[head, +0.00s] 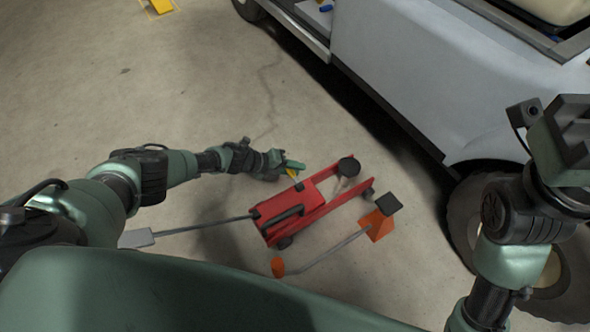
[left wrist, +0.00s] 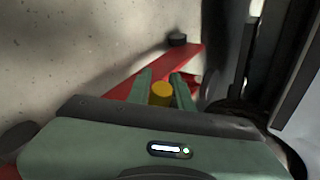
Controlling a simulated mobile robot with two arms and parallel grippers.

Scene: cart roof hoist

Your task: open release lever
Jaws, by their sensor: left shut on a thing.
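A red floor jack (head: 296,206) stands on the concrete floor, with a long grey handle (head: 200,227) reaching out to the left. My left gripper (head: 295,165) is at the jack's far side. In the left wrist view, its two green fingers (left wrist: 162,84) are closed on either side of a yellow knob (left wrist: 161,94), which looks like the release lever's end. A bit of yellow (head: 292,172) also shows by the fingers in the head view. The rest of the lever is hidden. My right gripper (head: 572,125) is at the right edge, partly cut off; its jaws cannot be made out.
A light grey cart (head: 415,75) stands at the upper right, its wheel (head: 470,225) near the jack. An orange block with a black pad (head: 381,226) and a rod lies right of the jack.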

